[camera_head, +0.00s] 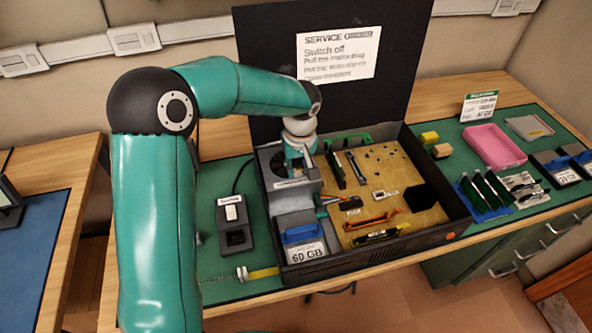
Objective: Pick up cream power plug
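I cannot clearly make out the cream power plug. Coloured wires (327,199) run from beside the grey power supply (272,187) to a dark connector in the open computer case (464,217); a small pale piece (351,211) lies by them, too small to identify. My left gripper (298,163) points down over the power supply, at the case's back left corner. Its fingers are small and partly hidden by its own wrist, so I cannot tell whether they are apart or hold anything. My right gripper is not in view.
A switch box (233,240) with a cord stands left of the case. A yellow strap (262,273) lies in front. A pink tray (494,147), memory sticks and drives lie at right. The case walls and black upright panel (390,95) bound the space.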

